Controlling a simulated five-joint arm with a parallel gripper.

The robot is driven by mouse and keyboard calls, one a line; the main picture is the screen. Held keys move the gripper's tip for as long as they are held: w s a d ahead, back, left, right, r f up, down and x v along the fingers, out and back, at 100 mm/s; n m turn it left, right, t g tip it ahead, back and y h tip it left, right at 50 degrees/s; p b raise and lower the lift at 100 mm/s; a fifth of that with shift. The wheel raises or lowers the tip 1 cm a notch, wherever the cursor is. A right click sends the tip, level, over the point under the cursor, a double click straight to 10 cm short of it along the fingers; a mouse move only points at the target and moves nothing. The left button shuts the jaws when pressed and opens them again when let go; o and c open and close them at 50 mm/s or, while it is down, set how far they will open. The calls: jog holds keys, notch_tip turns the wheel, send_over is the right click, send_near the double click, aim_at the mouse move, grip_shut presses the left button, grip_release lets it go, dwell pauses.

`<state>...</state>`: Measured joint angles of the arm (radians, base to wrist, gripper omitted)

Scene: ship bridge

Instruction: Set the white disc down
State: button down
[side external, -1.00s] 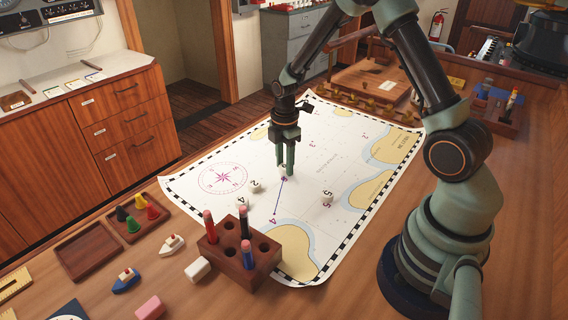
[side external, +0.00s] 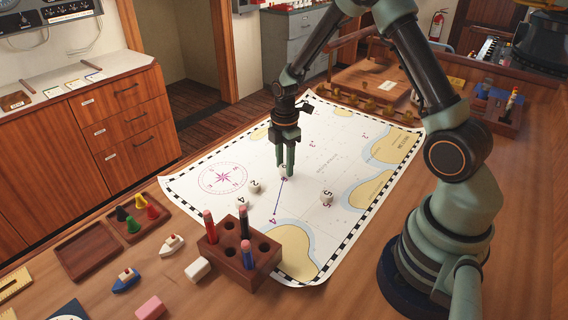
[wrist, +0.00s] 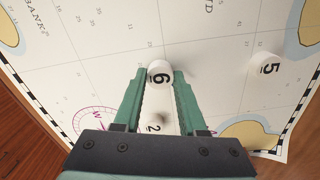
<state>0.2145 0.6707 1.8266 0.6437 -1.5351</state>
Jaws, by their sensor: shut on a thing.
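A white disc marked 6 (wrist: 160,74) sits between the fingertips of my gripper (wrist: 161,82), which is shut on it. In the side view my gripper (side external: 285,172) points down with its fingertips low over the chart (side external: 335,160), near the upper end of a purple line. The disc is mostly hidden by the fingers there. I cannot tell whether it touches the chart. A purple 4 is printed at the line's lower end.
White discs marked 2 (side external: 255,186), 4 (side external: 242,200) and 5 (side external: 326,197) lie on the chart near my gripper. A wooden pen block (side external: 240,258) stands at the chart's front edge. The chart's right part is mostly clear.

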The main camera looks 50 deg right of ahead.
jog(key=shift+f, duration=0.35)
dwell(0.4)
jog(key=shift+c, duration=1.9)
grip_release()
jog(key=shift+r, duration=0.1)
notch_tip(320, 180, up, 12)
jog(key=s+a+r+m+t, duration=0.5)
jog(key=s+a+r+m, duration=0.4)
jog(key=s+r+m, duration=0.3)
jog(key=m, duration=0.3)
jog(key=shift+s+r+t, duration=0.2)
jog(key=shift+s+t, duration=0.05)
jog(key=shift+t, duration=0.05)
